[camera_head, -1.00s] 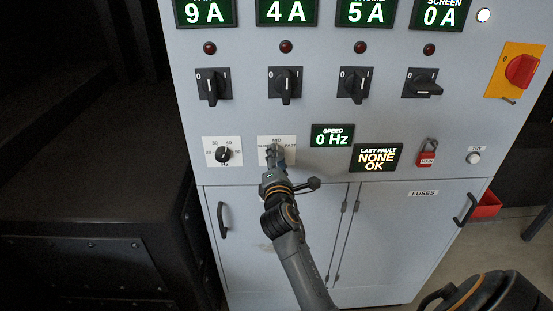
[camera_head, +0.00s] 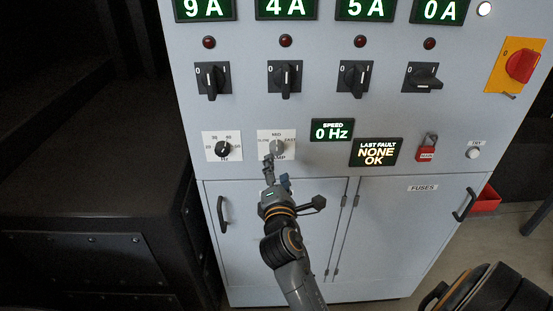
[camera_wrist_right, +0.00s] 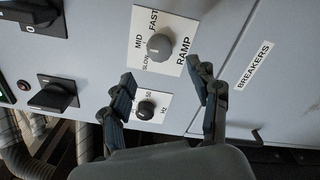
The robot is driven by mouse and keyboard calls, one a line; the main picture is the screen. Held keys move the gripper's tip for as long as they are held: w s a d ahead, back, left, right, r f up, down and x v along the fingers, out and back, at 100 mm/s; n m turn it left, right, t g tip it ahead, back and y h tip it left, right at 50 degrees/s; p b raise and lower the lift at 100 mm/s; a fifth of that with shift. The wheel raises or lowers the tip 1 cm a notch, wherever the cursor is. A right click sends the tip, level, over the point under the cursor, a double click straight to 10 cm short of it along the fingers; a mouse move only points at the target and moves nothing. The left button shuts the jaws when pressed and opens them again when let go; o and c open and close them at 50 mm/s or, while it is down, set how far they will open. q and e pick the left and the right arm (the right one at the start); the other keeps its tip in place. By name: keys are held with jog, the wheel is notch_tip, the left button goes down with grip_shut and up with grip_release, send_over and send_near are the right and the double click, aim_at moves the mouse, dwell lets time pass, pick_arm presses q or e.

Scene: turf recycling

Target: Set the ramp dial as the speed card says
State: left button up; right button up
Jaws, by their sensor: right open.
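The ramp dial is a grey round knob (camera_head: 277,147) on a white plate marked SLOW, MID and FAST, on the cabinet front. It also shows in the wrist view (camera_wrist_right: 160,46). I cannot make out clearly where its pointer stands. My right gripper (camera_head: 275,172) is just below the dial in the head view. In the wrist view its two fingers (camera_wrist_right: 166,82) are apart and empty, with the ramp knob beyond them, clear of both tips. No speed card is recognisable in view. My left gripper is not in view.
A black Hz dial (camera_head: 222,148) sits left of the ramp dial. A speed display (camera_head: 332,132) reads 0 Hz, and a fault display (camera_head: 376,154) reads NONE OK. Several black rotary switches (camera_head: 285,77) are above. A red lock (camera_head: 427,148) hangs to the right.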

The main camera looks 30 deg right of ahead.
jog(key=shift+v, duration=2.05)
